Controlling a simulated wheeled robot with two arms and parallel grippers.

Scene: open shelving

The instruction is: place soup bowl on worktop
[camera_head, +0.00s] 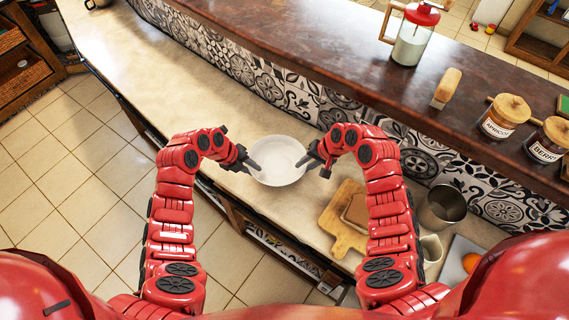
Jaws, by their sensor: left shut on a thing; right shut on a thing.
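A white soup bowl (279,163) is upright between my two grippers in the head view. My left gripper (250,165) is shut on the left rim of the bowl. My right gripper (305,163) is shut on the right rim. The pale worktop (150,68) runs diagonally under the bowl. The bowl's underside is hidden, so I cannot tell whether it touches the worktop or is held just above it.
A wooden cutting board (340,235) lies right of the bowl, with a metal canister (443,207) beyond it. A raised dark counter (330,52) behind holds a glass jar (411,40) and preserve jars (503,117). The worktop left of the bowl is clear.

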